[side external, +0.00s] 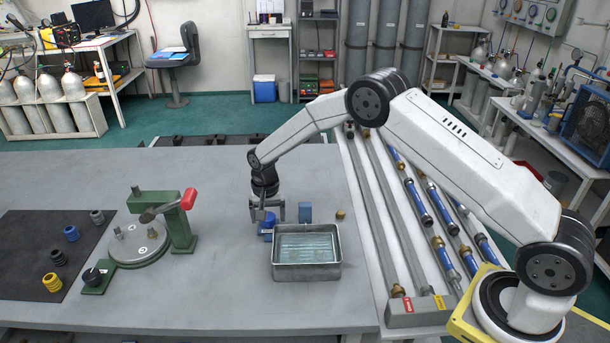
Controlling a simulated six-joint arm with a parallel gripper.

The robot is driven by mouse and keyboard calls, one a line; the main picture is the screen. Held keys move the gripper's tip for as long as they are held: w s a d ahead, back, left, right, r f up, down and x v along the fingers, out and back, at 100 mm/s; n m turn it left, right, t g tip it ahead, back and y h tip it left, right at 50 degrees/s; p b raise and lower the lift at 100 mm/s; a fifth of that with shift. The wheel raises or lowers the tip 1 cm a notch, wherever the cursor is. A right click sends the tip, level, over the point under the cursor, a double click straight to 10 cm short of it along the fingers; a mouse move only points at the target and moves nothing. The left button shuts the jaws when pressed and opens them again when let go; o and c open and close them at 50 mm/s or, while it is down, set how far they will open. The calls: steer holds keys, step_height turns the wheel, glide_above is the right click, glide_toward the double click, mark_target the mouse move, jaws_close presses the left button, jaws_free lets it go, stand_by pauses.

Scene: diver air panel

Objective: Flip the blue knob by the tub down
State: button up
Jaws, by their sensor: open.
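The metal tub (307,272) is a rectangular tray with clear, pale contents, standing on the grey bench. A blue round piece (267,232), which looks like the blue knob, is at the tub's back left corner. A small blue block (305,212) stands just behind the tub; which of the two is the knob is hard to tell. My gripper (268,214) points down over the round piece with its fingers apart. The fingers partly hide that piece. Whether they touch it cannot be told.
A green press-like fixture (180,222) with a red handle (189,198) stands to the left. A black mat (30,255) holds several blue, yellow and dark rings. A brass piece (340,214) lies right of the block. Rails with blue cylinders run along the right. Bench front is clear.

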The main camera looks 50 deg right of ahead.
mark_target(268, 216)
steer(key=shift+c, duration=0.2)
jaws_close()
steer(key=shift+n, duration=0.7)
steer(key=shift+o, duration=0.2)
jaws_free()
steer(key=shift+r, duration=3.9)
